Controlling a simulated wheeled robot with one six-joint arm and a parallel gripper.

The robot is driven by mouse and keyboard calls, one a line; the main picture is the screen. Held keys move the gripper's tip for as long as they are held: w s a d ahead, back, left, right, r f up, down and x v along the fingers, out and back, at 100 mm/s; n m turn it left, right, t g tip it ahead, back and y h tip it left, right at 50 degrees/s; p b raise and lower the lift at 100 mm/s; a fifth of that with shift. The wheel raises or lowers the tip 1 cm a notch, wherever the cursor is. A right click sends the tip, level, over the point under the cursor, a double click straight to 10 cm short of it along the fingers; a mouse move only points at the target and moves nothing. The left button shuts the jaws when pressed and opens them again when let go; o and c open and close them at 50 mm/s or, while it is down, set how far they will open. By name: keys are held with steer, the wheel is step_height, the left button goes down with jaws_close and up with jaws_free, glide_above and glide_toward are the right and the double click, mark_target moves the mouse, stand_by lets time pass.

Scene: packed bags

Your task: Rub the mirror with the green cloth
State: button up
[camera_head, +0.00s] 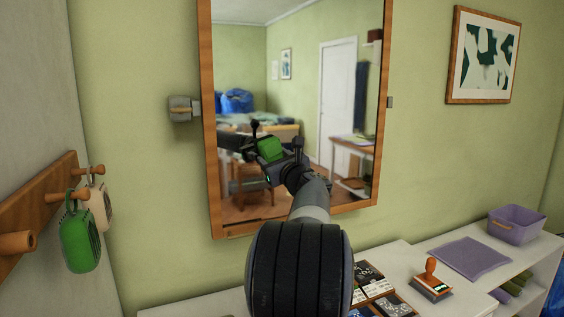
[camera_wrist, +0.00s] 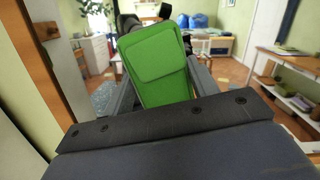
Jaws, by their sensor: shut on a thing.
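The mirror (camera_head: 235,60) hangs on the green wall in a wooden frame, in the middle of the head view. My gripper (camera_head: 272,158) is in front of its lower half. A green patch of the cloth (camera_head: 270,150) also shows at the gripper in the head view. The mirror's wooden frame (camera_wrist: 58,75) runs along the left of the wrist view. I cannot tell whether the cloth touches the glass.
A grey roller-like fixture (camera_head: 180,109) sits left of the mirror. Green (camera_head: 80,240) and beige (camera_head: 99,205) tags hang from a wooden peg rack (camera_head: 40,205). Below stand a wooden-handled stamp (camera_head: 431,284), a purple mat (camera_head: 470,258) and a purple bin (camera_head: 516,224). A framed picture (camera_head: 484,56) hangs right.

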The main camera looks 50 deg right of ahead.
mark_target(242, 157)
steer(key=shift+w+a+b, duration=0.5)
steer(key=shift+w+a, duration=0.15)
steer(key=shift+a, duration=0.55)
steer(key=shift+w+a+b, duration=0.5)
steer(key=shift+w+a, duration=0.2)
steer(key=shift+a, duration=0.5)
steer(key=shift+w+a+b, duration=0.5)
steer(key=shift+w+a, duration=0.15)
steer(key=shift+a, duration=0.55)
steer(key=b+v, duration=0.1)
steer(key=v, duration=0.5)
steer(key=shift+r, duration=0.4)
steer(key=shift+s, duration=0.1)
steer(key=v, duration=0.3)
steer(key=shift+r+b, duration=0.1)
steer(key=shift+b, duration=0.2)
